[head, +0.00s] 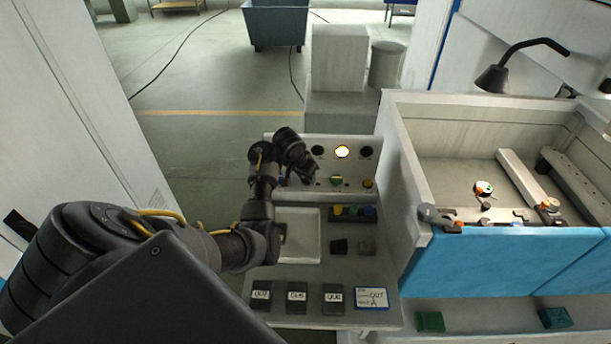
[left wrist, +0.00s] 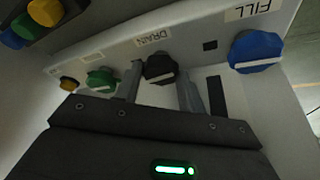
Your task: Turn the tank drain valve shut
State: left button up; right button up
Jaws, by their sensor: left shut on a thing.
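The drain valve is a black knob (left wrist: 160,68) with a pale pointer line, under a DRAIN label (left wrist: 153,36) on the grey panel. In the left wrist view the line lies nearly level across the picture. My left gripper (left wrist: 161,76) has one finger on each side of this knob and is shut on it. In the head view my left gripper (head: 303,176) reaches the panel (head: 342,168) from the left and hides the black knob. My right gripper is not in view.
A blue knob (left wrist: 256,52) under FILL and a green knob (left wrist: 101,80) flank the drain knob. A yellow knob (head: 368,183) is farther right. A white tray (head: 310,250) and labelled black blocks (head: 297,292) occupy the bench. The blue-fronted tank (head: 480,268) stands right.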

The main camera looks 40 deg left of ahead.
pick_arm(q)
jog(key=shift+w+a+m+h, duration=0.1)
jog(key=shift+m+h, duration=0.3)
jog(key=shift+m, duration=0.7)
jog(key=o, duration=1)
jog(key=shift+c, duration=0.2)
